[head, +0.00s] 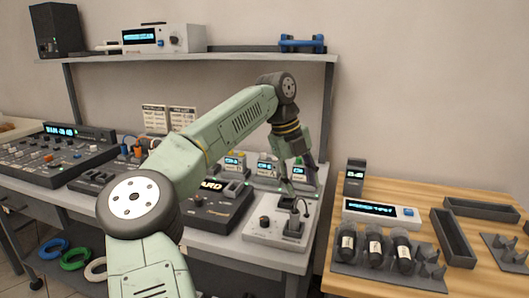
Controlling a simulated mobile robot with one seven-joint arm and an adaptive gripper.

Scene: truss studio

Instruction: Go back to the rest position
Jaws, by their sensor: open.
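My green arm reaches forward from the bottom of the head view over the grey workbench (210,240). My gripper (302,178) points down at the right end of the bench. It is open, with nothing seen between its fingers. It is above or just behind a light grey device (262,232) with a black knob and a small dark holder with a thin curved stem. I cannot tell whether the fingertips touch anything. My arm hides part of the bench middle.
A wooden table (345,283) at right bears a rack (350,268) with several dark vials, a white display unit (382,213) and grey trays (453,238). A mixing console (50,155) stands at left. A shelf (225,60) runs above the bench. Small display units stand behind my gripper.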

